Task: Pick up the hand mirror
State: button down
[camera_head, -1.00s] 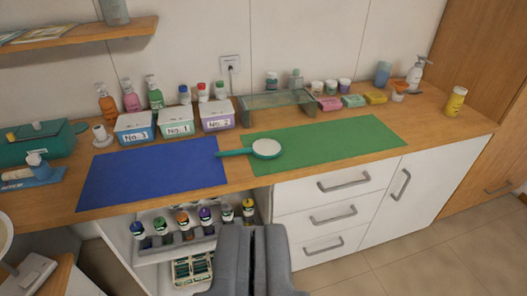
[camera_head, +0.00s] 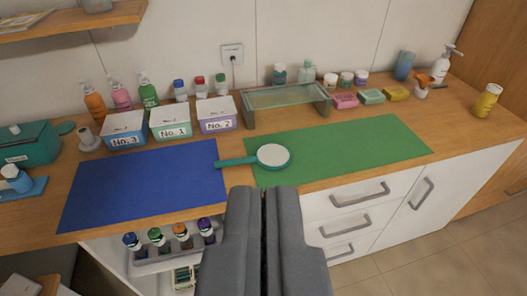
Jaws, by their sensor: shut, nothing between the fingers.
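The hand mirror (camera_head: 273,156) has a round pale face with a teal rim and a teal handle. It lies flat on the wooden counter, its head on the left end of the green mat (camera_head: 350,150). Its handle points left, and the tip reaches the right edge of the blue mat (camera_head: 145,185). My gripper (camera_head: 263,192) is shut and empty. In the picture it is just below the mirror's head, nearer to the camera and apart from the mirror.
Boxes labelled No. 3 (camera_head: 124,130), No. 1 (camera_head: 171,122) and No. 2 (camera_head: 217,114) stand behind the mats. A low glass-topped stand (camera_head: 286,97) is behind the mirror. Drawers (camera_head: 350,210) are below the counter's front edge. The green mat's right part is clear.

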aim_at(269, 156)
jog(key=z, duration=0.35)
jog(key=i, duration=0.7)
jog(key=z, duration=0.45)
jog(key=i, duration=0.7)
jog(key=u, duration=0.25)
